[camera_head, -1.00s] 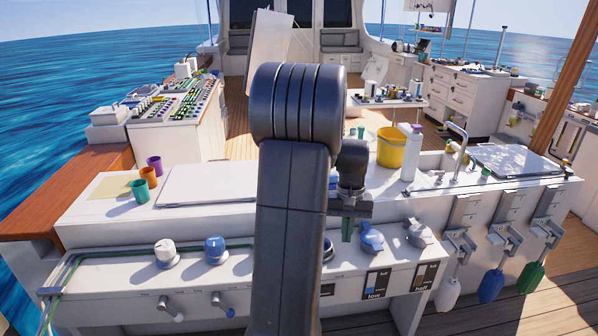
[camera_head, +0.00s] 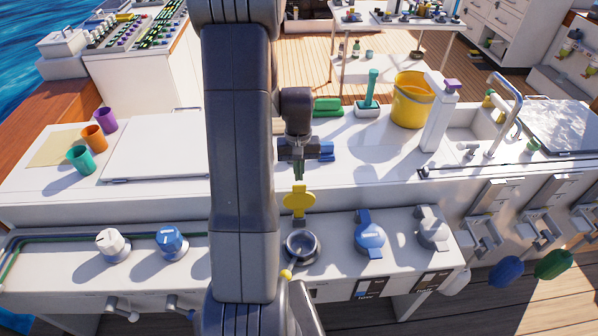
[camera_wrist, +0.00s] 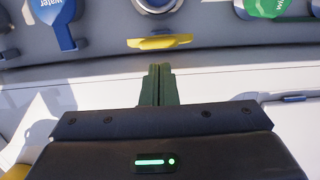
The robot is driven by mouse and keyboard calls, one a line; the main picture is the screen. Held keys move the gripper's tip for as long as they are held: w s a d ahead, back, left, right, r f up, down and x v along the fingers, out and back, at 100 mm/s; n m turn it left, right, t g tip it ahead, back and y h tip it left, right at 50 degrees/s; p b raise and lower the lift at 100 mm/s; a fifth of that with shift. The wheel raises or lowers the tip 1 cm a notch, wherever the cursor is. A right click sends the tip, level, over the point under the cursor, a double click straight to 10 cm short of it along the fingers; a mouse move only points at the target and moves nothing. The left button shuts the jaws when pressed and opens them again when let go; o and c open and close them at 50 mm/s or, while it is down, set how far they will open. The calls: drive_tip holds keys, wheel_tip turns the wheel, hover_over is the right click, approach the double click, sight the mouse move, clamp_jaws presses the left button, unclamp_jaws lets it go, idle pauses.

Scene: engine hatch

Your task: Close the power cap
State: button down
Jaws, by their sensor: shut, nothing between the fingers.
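The yellow cap (camera_head: 298,201), which I take for the power cap, stands open and upright behind its round dark-centred inlet (camera_head: 300,247) on the white panel. In the wrist view the yellow cap (camera_wrist: 160,43) shows nearly edge-on, with the inlet's rim (camera_wrist: 157,6) beyond it. My gripper (camera_head: 298,174) is shut and empty just behind and above the cap. Its green fingers (camera_wrist: 157,85) point toward the cap, with a small gap showing in the wrist view. No label for the yellow cap is readable.
A blue cap marked water (camera_wrist: 56,22) and a green cap (camera_wrist: 264,7) flank the inlet. A grey cap (camera_head: 432,229) sits farther right. White (camera_head: 113,245) and blue (camera_head: 169,242) knobs are at left. A yellow bucket (camera_head: 411,100) stands on the counter. My arm hides part of the panel.

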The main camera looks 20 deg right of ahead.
drive_tip(key=shift+s+a, duration=0.15)
drive_tip(key=shift+s, duration=0.35)
drive_tip(key=shift+s+f, duration=0.1)
